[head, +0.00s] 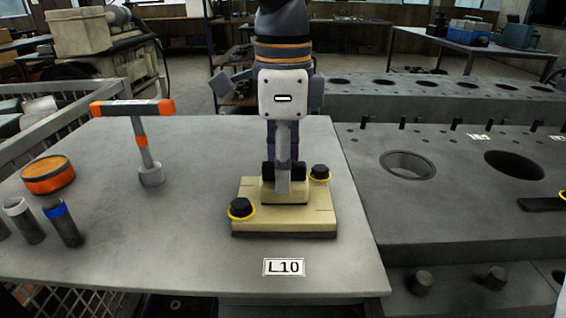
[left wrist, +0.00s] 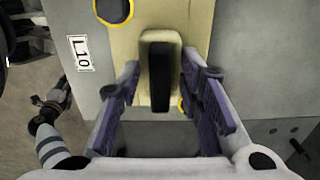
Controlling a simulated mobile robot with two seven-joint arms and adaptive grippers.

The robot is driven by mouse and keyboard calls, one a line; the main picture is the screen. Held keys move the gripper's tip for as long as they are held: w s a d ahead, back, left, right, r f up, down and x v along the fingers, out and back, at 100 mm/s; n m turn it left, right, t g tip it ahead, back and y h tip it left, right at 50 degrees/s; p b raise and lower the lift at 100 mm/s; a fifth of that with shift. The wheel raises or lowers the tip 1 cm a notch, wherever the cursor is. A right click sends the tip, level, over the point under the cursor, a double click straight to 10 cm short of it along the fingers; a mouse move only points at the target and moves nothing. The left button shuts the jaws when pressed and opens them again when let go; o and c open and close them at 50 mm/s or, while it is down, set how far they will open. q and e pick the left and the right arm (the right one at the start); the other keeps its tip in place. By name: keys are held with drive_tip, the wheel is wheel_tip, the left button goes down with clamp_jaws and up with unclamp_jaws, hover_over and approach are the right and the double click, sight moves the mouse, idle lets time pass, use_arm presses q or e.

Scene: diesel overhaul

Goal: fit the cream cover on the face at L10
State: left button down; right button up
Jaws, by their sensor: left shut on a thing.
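The cream cover (head: 285,217) is a flat rectangular plate with a raised cream block on top, lying level at the front right of the grey table, just behind the L10 label (head: 284,267). My left gripper (head: 284,178) points straight down and is shut on the raised block. In the left wrist view the cover (left wrist: 125,48) shows between and beyond the purple fingers (left wrist: 160,85). Black knobs with yellow rings stand at the cover's front left (head: 240,208) and back right (head: 319,173). The cover's underside and the face beneath are hidden. My right gripper is out of view.
An orange-topped T-handled tool (head: 140,137) stands left of the cover. An orange and black round part (head: 48,175) and upright cylinders (head: 62,222) are at the far left. A grey engine block with bores (head: 470,190) adjoins on the right. The table between is clear.

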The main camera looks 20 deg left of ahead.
use_arm(q)
drive_tip(key=shift+r, duration=0.1)
idle(0.3)
drive_tip(key=c, duration=1.1)
unclamp_jaws()
drive_tip(key=shift+o, duration=0.2)
wheel_tip(320, 180, up, 12)
